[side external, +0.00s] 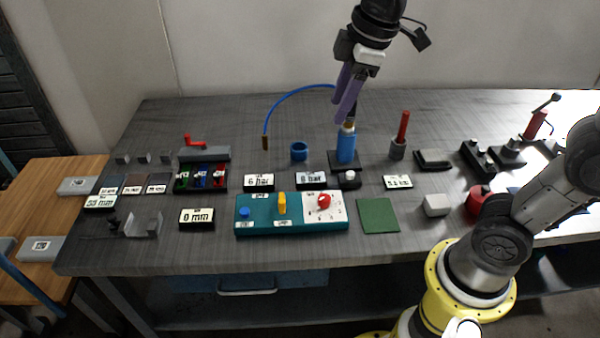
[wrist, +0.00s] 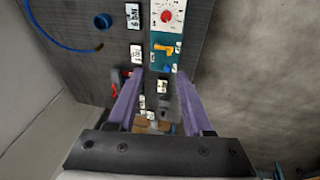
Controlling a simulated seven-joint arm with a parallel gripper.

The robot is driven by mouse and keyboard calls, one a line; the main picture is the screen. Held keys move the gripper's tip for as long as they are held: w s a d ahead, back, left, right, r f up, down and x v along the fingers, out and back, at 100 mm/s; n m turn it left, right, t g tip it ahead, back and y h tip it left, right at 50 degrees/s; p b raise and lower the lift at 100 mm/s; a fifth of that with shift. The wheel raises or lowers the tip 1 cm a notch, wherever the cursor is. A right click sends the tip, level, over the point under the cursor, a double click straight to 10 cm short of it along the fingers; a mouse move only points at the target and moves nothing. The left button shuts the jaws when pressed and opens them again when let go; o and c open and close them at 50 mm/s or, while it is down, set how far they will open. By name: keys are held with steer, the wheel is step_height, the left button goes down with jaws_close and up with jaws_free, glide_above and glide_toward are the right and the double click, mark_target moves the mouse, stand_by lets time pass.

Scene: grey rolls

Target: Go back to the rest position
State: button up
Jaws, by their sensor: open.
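My gripper (side external: 346,108) hangs above the back half of the workbench in the side view, with its purple fingers pointing down and slightly left. The fingers are apart, and in the wrist view my gripper (wrist: 160,75) shows nothing held between them. In the side view the fingertips appear just over the tan top of a blue cylinder (side external: 346,147) on a dark base. I cannot tell how large the gap between them is. The cylinder is not clearly seen in the wrist view.
A blue hose (side external: 290,98) arcs left of my gripper. A blue ring (side external: 299,151) and a red-handled tool (side external: 402,130) stand nearby. A teal control panel (side external: 263,227) with knobs lies at the front; it also shows in the wrist view (wrist: 157,58). The space above the bench is mostly free.

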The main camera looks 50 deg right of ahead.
steer(key=s+d+f+m+t, duration=0.1)
steer(key=s+f+m, duration=0.1)
steer(key=s+m, duration=0.2)
steer(key=s+d+f+m+t, duration=0.1)
steer(key=s+d+f+m, duration=0.1)
steer(key=s, duration=0.9)
steer(key=f+m, duration=0.1)
steer(key=m, duration=0.1)
steer(key=shift+m, duration=0.4)
